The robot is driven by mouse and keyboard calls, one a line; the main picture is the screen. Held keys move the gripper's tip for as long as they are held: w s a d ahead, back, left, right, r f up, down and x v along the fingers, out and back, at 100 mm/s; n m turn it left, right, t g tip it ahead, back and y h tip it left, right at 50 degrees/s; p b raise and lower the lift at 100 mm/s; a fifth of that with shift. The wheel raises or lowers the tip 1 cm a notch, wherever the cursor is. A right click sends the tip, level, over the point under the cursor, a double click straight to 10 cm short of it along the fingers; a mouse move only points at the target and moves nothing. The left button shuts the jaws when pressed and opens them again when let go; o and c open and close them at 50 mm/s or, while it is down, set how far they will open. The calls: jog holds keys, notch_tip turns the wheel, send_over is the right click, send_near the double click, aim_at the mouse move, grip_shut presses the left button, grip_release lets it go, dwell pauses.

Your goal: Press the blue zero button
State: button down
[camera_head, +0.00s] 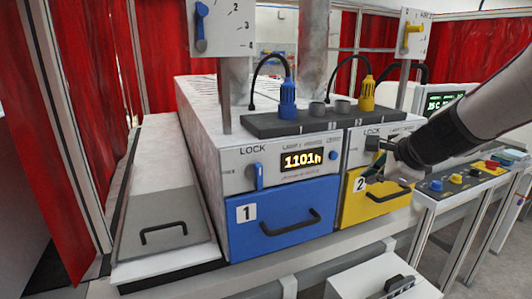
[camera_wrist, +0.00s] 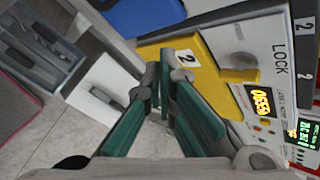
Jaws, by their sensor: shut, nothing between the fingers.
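A small round blue button (camera_head: 333,155) sits on the white front panel of unit 1, right of its orange display (camera_head: 302,160) reading about 1101; its label is too small to read. Another blue button (camera_head: 436,185) is on the control panel at the right. My gripper (camera_head: 372,172) has green fingers and is in front of unit 2, right of and apart from the small blue button. In the wrist view, my gripper (camera_wrist: 160,78) is shut and empty, its tips over the yellow drawer (camera_wrist: 208,72). The unit 1 button is not visible there.
The blue drawer (camera_head: 275,225) with a black handle is below unit 1's panel. A blue lock lever (camera_head: 259,175) is left of the display. Blue (camera_head: 287,100) and yellow (camera_head: 367,95) connectors stand on top. A white box (camera_head: 380,278) is low in front.

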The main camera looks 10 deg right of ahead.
aim_at(333, 156)
jog(key=shift+w, duration=0.1)
jog(key=w+a, duration=0.1)
jog(key=w, duration=0.7)
jog(key=shift+w+a+p, duration=0.2)
jog(key=shift+a+p, duration=0.15)
jog(key=shift+w, duration=0.1)
dwell(1.2)
jog(key=shift+w+a, duration=0.1)
jog(key=shift+w, duration=0.2)
jog(key=shift+w+a, duration=0.1)
jog(key=shift+w, duration=0.3)
dwell(0.7)
jog(key=shift+s, duration=0.8)
jog(key=shift+d, duration=0.2)
